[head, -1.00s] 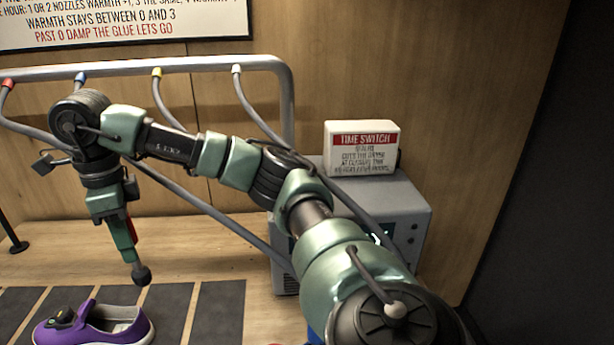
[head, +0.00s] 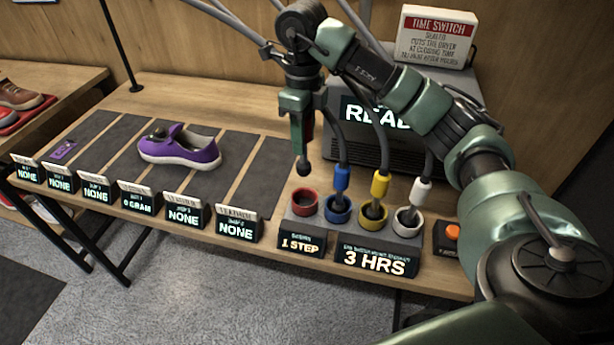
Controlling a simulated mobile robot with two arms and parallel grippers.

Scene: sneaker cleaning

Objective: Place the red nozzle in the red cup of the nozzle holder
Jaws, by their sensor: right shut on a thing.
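My right gripper (head: 301,128) points down, shut on the red nozzle (head: 311,128). The fingers hide most of the nozzle. A red sliver shows at their right edge and a dark rounded tip sticks out below. The nozzle hangs above the red cup (head: 305,212), its tip apart from the cup rim in the picture. The red cup is the leftmost cup of the nozzle holder (head: 330,228) and looks empty. The blue nozzle (head: 341,177), yellow nozzle (head: 380,185) and white nozzle (head: 421,190) stand in their own cups. My left gripper is not in view.
A purple sneaker (head: 182,148) lies on dark mats to the left. Several small signs line the table's front edge. A grey dryer box (head: 350,145) stands behind the holder. An orange button (head: 452,231) is at the right. Grey hoses run down to the cups.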

